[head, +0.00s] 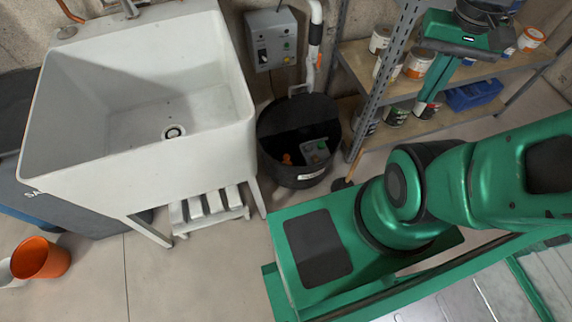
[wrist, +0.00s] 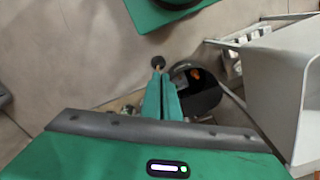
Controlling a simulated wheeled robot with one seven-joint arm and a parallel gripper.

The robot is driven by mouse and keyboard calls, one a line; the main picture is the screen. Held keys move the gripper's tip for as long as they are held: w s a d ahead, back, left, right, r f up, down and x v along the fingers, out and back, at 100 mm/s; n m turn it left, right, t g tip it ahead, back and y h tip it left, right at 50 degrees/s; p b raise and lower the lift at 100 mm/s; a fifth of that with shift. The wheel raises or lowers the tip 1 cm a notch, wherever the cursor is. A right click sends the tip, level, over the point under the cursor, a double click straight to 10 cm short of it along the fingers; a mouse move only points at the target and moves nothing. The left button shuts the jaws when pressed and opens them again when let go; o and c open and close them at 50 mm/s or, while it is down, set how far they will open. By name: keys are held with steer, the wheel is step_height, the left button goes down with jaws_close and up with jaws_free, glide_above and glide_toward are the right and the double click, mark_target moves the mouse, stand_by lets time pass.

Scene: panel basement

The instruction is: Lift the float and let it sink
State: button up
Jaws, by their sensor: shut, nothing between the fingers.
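The float looks to be the small orange piece (head: 287,159) inside the round black tub (head: 299,180) on the floor. It sits low in the tub, next to a grey block with green and red parts (head: 317,152). In the wrist view the orange piece (wrist: 196,74) shows in the dark tub opening (wrist: 203,104), right of my fingertips. My gripper (wrist: 158,74) is shut and empty, its green fingers together. In the head view my gripper (head: 422,108) hangs in front of the shelf, right of the tub and apart from it. Part of the tub's inside is in shadow.
A white sink (head: 195,135) stands left of the tub. A grey control box (head: 271,38) and white pipe (head: 315,35) are above it. A metal shelf (head: 478,72) with several cans and a blue bin (head: 474,95) is at the right.

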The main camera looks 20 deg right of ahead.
steer(key=o, duration=0.5)
steer(key=shift+s+r, duration=0.2)
steer(key=shift+s, duration=0.15)
steer(key=o, duration=0.5)
steer(key=shift+w+d+r, duration=0.1)
steer(key=shift+d+r, duration=0.05)
steer(key=w+d+f+n+h, duration=0.1)
steer(key=w+f, duration=0.5)
steer(key=w, duration=0.7)
steer(key=w+d+f+h, duration=0.1)
steer(key=w+f, duration=0.4)
steer(key=w, duration=0.8)
steer(key=w+a+f, duration=0.3)
steer(key=w+f, duration=0.6)
steer(key=f, duration=0.2)
steer(key=y, duration=0.2)
glide_above(286, 156)
step_height(286, 156, down, 44)
steer(key=shift+n, duration=0.4)
step_height(286, 156, down, 11)
steer(key=shift+s+r, duration=0.1)
steer(key=shift+r, duration=0.1)
